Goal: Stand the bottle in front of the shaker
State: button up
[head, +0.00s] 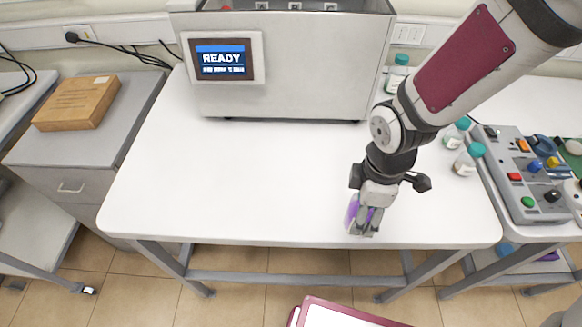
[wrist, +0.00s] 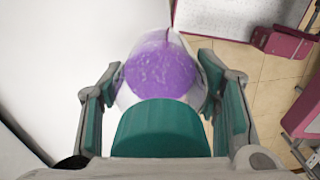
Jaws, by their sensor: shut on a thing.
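The bottle (head: 352,210) has clear walls, purple contents and a teal cap. In the head view it is mostly hidden behind my gripper (head: 366,232), near the front edge of the white table. In the wrist view the bottle (wrist: 160,72) lies between the teal finger pads of my gripper (wrist: 163,100), its cap toward the camera. My gripper is shut on it. Whether the bottle touches the table top cannot be told. The shaker (head: 290,70) is a large grey machine at the back of the table, its screen reading READY.
The white table (head: 230,170) is clear in front of the shaker. Several teal-capped bottles (head: 464,162) stand at the right, beside a control box (head: 520,170) with buttons. A cardboard box (head: 77,102) lies on a grey cabinet at the left.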

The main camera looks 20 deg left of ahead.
jog(key=shift+w+a+f+p, duration=0.4)
jog(key=shift+w+f, duration=0.45)
jog(key=shift+w, duration=1.8)
jog(key=shift+w+a+f+p, duration=0.25)
jog(key=shift+w+a+f, duration=0.4)
jog(key=shift+w, duration=2)
jog(key=shift+w+a+f+p, duration=0.3)
jog(key=shift+w+f, duration=0.7)
jog(key=shift+w, duration=1.65)
jog(key=shift+d+f, duration=0.1)
jog(key=o, duration=1.5)
jog(key=shift+f, duration=0.1)
